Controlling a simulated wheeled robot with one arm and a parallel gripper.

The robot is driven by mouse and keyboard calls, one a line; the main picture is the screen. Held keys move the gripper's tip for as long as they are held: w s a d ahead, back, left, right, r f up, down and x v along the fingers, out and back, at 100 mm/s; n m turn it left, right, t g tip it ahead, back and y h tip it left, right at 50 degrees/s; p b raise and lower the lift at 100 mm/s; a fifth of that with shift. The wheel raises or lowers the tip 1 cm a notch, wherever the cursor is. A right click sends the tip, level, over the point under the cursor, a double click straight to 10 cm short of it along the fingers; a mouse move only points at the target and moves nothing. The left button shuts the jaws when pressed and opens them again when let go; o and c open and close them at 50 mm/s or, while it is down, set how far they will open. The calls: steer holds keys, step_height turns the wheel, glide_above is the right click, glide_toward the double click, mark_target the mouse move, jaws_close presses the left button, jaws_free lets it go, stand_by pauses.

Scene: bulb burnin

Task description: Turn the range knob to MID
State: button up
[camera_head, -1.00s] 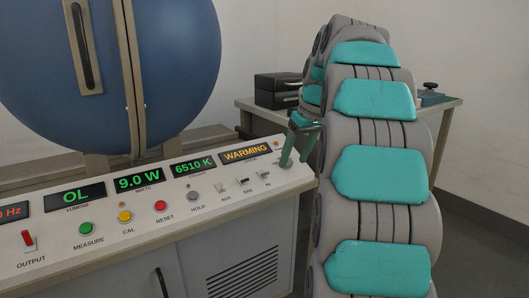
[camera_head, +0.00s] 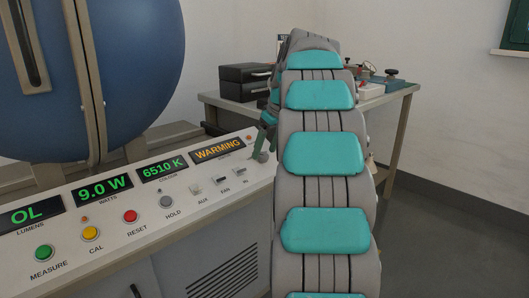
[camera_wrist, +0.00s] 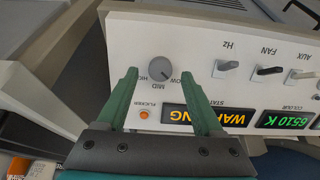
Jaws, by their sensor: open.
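The grey range knob (camera_wrist: 160,69) sits on the white panel, ringed by LOW, MID and HIGH labels that appear upside down in the wrist view. I cannot tell which label its pointer faces. My gripper (camera_wrist: 160,74) is open, with its green fingertips on either side of the knob in the picture and nothing held. Whether the fingers reach down around it is unclear. In the head view, the green fingers (camera_head: 267,136) are over the right end of the panel, just above the knob (camera_head: 261,156).
The WARMING display (camera_head: 218,149) and several toggle switches, including AUX (camera_head: 195,190), lie left of the knob. An orange flicker light (camera_wrist: 144,114) is close to one finger. A side table (camera_head: 398,92) with black boxes (camera_head: 246,84) stands behind.

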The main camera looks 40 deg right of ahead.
steer(key=shift+x, duration=0.75)
steer(key=shift+s, duration=0.1)
steer(key=shift+c, duration=0.3)
jaws_close()
